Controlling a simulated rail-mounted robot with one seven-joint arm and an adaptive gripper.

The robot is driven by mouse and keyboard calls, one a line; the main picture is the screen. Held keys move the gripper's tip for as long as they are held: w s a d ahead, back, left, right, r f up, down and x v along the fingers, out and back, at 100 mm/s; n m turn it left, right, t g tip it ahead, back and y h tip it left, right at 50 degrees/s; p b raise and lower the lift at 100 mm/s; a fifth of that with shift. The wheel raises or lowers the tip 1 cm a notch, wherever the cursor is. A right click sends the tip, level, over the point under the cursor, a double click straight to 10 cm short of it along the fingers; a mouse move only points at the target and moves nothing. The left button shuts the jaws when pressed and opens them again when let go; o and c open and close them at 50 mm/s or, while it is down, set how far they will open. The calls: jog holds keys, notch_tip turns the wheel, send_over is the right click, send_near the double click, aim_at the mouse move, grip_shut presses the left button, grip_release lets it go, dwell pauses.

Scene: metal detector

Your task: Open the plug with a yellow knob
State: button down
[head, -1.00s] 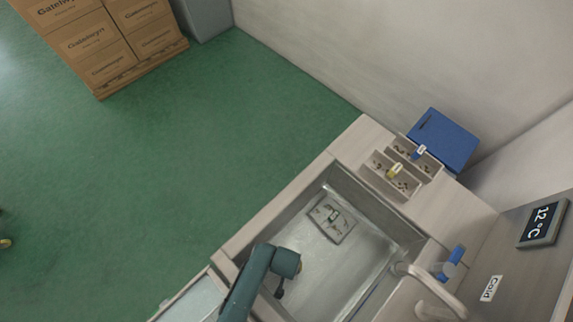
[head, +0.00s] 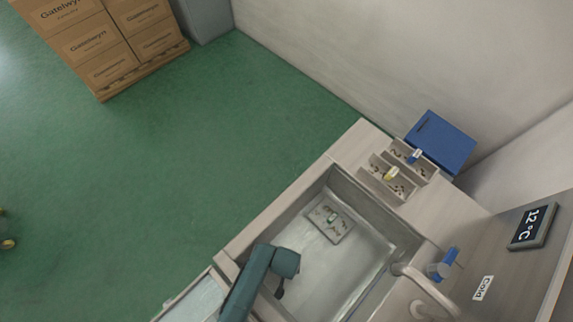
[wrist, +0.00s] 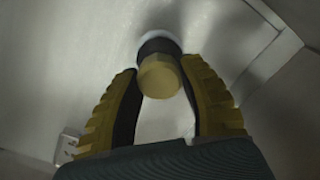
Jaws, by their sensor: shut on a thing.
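The plug's yellow knob (wrist: 159,76) shows in the wrist view, with a dark collar and a pale ring behind it against the grey metal of the sink. My gripper (wrist: 160,68) has its two yellow-ribbed fingers on either side of the knob, closed on it near the tips. In the head view my arm reaches into the metal sink (head: 372,255) at its left side. There the plug is hidden and only a small dark part of my gripper (head: 280,289) shows below the wrist.
A tray with small pieces (head: 327,221) lies in the sink's far corner. A faucet (head: 425,288) and blue knob (head: 443,265) stand at the right. Divided bins (head: 380,190) and a blue box (head: 442,143) are behind.

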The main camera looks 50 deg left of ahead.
jog(key=shift+w+r, duration=0.1)
jog(key=shift+r, duration=0.15)
jog(key=c, duration=0.5)
grip_release()
jog(key=shift+c, duration=0.2)
notch_tip(320, 180, up, 12)
